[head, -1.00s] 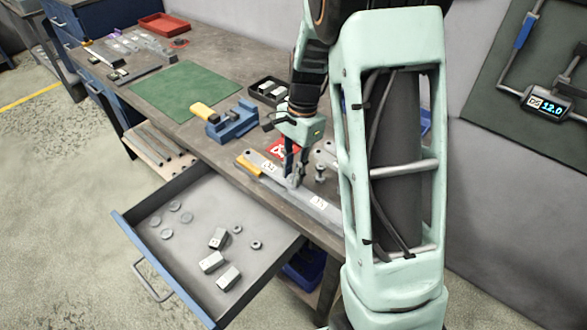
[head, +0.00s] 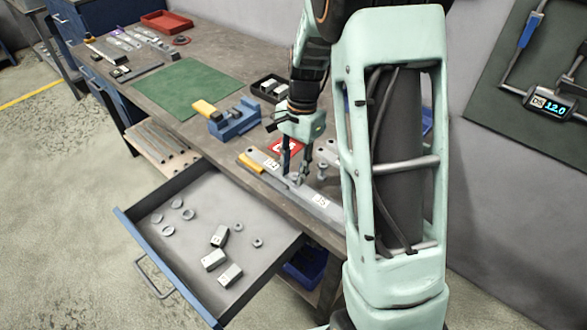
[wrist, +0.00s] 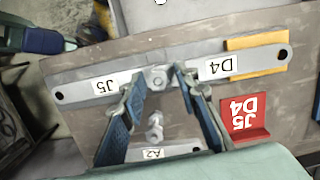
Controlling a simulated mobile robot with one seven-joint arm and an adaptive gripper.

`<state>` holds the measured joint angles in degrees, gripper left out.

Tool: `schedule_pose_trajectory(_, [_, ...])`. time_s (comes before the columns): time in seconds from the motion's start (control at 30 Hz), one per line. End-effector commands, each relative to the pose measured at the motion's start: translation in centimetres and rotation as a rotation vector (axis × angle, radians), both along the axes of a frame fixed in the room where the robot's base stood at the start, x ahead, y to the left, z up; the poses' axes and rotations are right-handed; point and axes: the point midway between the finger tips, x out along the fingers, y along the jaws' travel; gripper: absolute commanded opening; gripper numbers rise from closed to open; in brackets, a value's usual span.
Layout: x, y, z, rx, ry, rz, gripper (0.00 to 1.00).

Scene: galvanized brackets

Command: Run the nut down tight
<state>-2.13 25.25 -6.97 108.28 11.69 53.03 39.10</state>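Two grey bars labelled J5 (wrist: 85,88) and D4 (wrist: 240,62) lie in line, their inner ends meeting at a bolt with a hex nut (wrist: 157,77). My gripper (wrist: 158,73) is open over this joint, one finger on each side of the nut, with a visible gap at each side. In the head view my gripper (head: 296,178) points down at the bars. How far the nut is threaded down cannot be told. A second bolt with a nut (wrist: 155,128) stands upright beside the bar labelled A2 (wrist: 175,150).
A blue vise (head: 235,120) and black bin (head: 270,86) stand farther back. The open drawer (head: 265,278) holds loose parts.

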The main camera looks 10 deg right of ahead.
Motion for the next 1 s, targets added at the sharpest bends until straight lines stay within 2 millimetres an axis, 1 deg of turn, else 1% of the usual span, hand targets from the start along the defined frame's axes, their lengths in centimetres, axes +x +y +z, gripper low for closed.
schedule_pose_trajectory(1.0, [0.0,-0.06,0.04,0.0,0.0,0.863,0.29])
